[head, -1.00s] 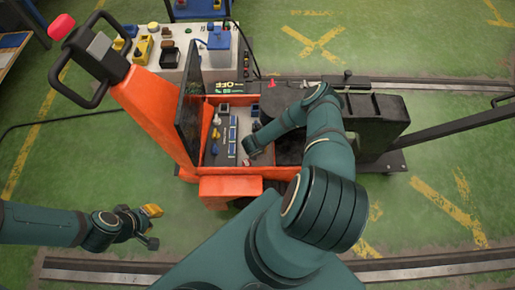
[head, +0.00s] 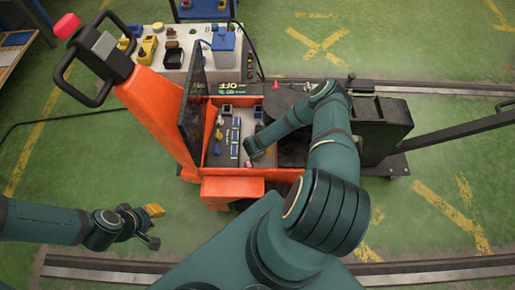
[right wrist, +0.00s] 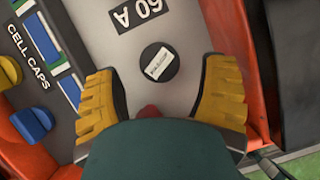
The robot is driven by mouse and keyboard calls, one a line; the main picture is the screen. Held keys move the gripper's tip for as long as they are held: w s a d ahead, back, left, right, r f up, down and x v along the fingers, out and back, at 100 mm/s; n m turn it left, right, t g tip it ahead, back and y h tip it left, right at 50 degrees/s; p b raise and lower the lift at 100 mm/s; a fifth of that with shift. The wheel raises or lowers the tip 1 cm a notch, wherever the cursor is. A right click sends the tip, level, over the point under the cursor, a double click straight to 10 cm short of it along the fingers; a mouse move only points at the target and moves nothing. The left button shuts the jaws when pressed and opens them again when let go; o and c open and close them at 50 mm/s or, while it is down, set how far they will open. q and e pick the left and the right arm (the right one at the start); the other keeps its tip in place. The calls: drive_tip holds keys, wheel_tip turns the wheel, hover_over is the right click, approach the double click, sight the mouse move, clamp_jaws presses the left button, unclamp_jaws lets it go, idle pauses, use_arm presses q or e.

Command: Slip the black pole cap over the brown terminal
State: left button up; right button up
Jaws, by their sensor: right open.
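In the right wrist view my right gripper (right wrist: 155,105) is open, with a yellow-padded finger on each side. Between and ahead of its fingertips a round black piece with a white label (right wrist: 157,62) lies on the grey panel. It looks like the black pole cap, seen from above. A small red-brown piece (right wrist: 150,112), perhaps the brown terminal, shows closer in, partly hidden by my gripper. In the head view my right gripper (head: 254,152) reaches down into the orange truck's open bay, small and partly hidden. My left gripper (head: 147,226) hangs over the floor, apart from the truck.
The orange truck (head: 160,110) has an upright dark panel (head: 193,105) left of the bay. Blue and yellow caps (right wrist: 32,124) sit left of the right gripper. An orange wall (right wrist: 238,30) rises close on its right.

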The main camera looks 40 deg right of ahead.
drive_tip(key=v, duration=0.9)
drive_tip(key=shift+a+f, duration=0.1)
